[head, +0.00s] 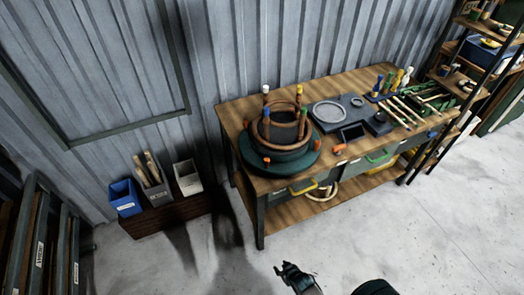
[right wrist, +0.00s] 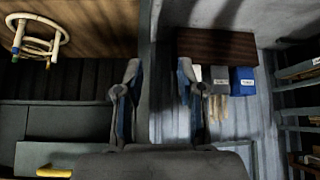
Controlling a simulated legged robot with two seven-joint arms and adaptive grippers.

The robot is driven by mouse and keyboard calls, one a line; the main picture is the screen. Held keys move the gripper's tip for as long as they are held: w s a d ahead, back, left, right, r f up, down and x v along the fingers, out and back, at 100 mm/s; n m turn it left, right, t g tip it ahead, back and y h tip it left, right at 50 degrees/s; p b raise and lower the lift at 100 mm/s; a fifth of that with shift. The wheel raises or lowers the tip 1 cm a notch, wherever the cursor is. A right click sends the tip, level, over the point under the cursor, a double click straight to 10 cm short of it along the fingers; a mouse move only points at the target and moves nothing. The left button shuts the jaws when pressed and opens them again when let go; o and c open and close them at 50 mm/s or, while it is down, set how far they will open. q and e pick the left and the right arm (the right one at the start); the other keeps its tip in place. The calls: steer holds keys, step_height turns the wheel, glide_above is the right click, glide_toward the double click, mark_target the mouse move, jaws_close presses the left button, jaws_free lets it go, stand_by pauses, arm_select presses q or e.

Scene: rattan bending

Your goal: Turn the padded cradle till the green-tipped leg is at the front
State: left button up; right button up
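The padded cradle (head: 284,145) is a dark round ring on a dark green round base (head: 303,163) at the left end of the workbench. A brown rattan frame stands upright in it. One leg has a white tip (head: 265,89), the near left leg has a blue tip (head: 266,112), and the near right leg has a small tip that looks green (head: 304,112). My right gripper (head: 291,272) is low, in front of the bench and apart from the cradle. Its fingers (right wrist: 158,95) are parted and empty in the right wrist view. My left gripper is not in view.
The workbench (head: 290,185) also carries a grey board with a ring (head: 329,111), tools, rods and green racks at right. Blue (head: 124,197), grey and white bins stand left of it. The floor in front is clear.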

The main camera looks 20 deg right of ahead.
steer(key=w+d+r+t+p, duration=0.1)
steer(key=w+d+r+t, duration=0.15)
steer(key=w+r, duration=0.45)
steer(key=w+d+r+t+p, duration=0.1)
steer(key=w+r+t, duration=0.2)
steer(key=r, duration=0.7)
steer(key=m+t+h, duration=0.1)
steer(key=m+t, duration=0.1)
steer(key=t, duration=0.3)
glide_toward(268, 163)
steer(key=w, duration=0.9)
steer(key=shift+w+d+f, duration=0.1)
steer(key=shift+w+d, duration=0.05)
steer(key=shift+d, duration=0.05)
steer(key=shift+w+d, duration=0.1)
steer(key=shift+w, duration=0.35)
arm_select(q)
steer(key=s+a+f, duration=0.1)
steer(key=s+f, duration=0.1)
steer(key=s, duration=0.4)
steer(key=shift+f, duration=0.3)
arm_select(e)
steer(key=shift+n, duration=0.3)
jaws_close()
